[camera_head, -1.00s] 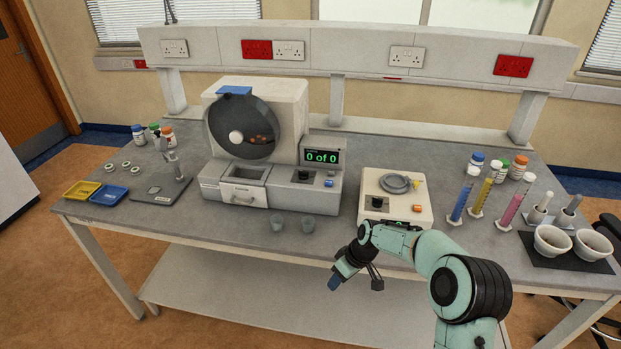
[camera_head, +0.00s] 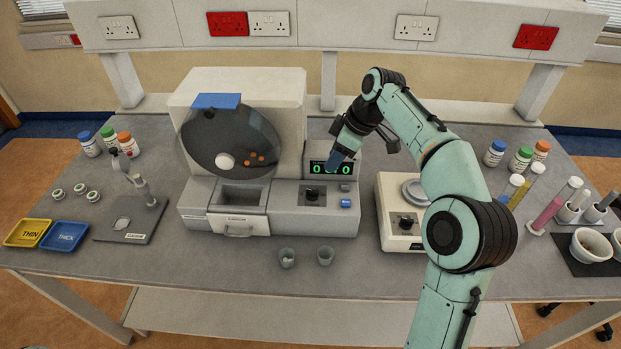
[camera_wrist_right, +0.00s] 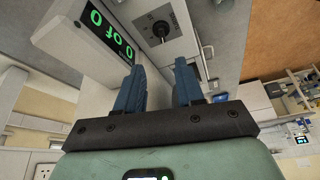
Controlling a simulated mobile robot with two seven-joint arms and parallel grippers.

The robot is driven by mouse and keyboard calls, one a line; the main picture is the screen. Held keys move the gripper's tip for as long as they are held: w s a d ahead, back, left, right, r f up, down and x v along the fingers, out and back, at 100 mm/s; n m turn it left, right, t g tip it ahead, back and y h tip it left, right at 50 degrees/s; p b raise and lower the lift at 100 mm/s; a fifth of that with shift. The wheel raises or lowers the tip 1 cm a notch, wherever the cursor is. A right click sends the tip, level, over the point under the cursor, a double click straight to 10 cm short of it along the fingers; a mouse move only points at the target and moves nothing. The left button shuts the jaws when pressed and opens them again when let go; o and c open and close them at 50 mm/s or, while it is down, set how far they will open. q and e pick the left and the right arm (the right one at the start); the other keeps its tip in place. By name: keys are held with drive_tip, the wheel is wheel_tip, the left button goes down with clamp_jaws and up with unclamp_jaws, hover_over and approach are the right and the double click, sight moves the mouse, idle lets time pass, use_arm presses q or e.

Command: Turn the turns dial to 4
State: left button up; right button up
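The turns dial appears to be the small black knob (camera_head: 312,194) on the front of the tablet machine (camera_head: 300,225), below its green display (camera_head: 321,168). The display reads "0 of 0", partly covered by my gripper in the head view. My right gripper (camera_head: 339,165) is in front of the display, above the knob and apart from it. In the right wrist view the knob (camera_wrist_right: 161,30) stands beyond the two blue fingers of my right gripper (camera_wrist_right: 158,82), which are apart with nothing between them. My left gripper is not in view.
A blue button (camera_head: 346,202) sits right of the knob. A second device with its own black dial (camera_head: 405,221) stands to the right, close to my right arm. Bottles and cylinders are at the right.

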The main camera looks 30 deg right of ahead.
sight(313, 191)
drive_tip(key=x, duration=0.7)
drive_tip(key=b+x, duration=0.1)
drive_tip(key=x, duration=0.3)
drive_tip(key=shift+s+a+f, duration=0.1)
drive_tip(key=shift+s+a, duration=0.05)
drive_tip(key=shift+s, duration=0.1)
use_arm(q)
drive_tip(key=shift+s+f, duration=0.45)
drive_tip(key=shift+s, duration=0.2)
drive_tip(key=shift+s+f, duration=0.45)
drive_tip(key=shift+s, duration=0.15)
use_arm(e)
drive_tip(key=shift+w+a+f, duration=0.15)
drive_tip(key=shift+w+f, duration=0.1)
drive_tip(key=shift+f, duration=0.3)
clamp_jaws()
